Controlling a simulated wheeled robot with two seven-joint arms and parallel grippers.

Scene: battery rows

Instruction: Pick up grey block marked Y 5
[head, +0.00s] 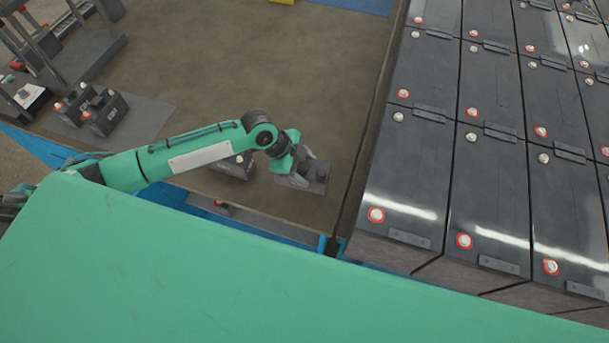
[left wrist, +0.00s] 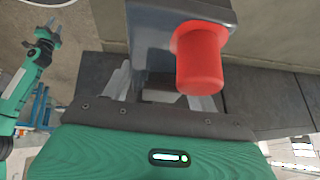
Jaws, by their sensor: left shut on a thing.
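My left gripper (head: 302,166) is at a dark grey block (head: 318,178) near the right side of the brown table. In the left wrist view the fingers of my left gripper (left wrist: 160,88) are shut on this grey block (left wrist: 150,40), which has a red round terminal cap (left wrist: 200,62). No Y 5 marking is readable on it. The gripper hides part of the block in the head view. A green arm with a small gripper (left wrist: 48,32), apparently my right, shows at the left of the wrist view; its jaws are too small to judge.
Another dark block (head: 238,166) stands just left of the gripper, partly behind my arm. More blocks (head: 104,110) stand on a grey mat (head: 150,118) at left. Rows of large black batteries (head: 410,170) fill the right side. The table's (head: 280,60) upper middle is clear.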

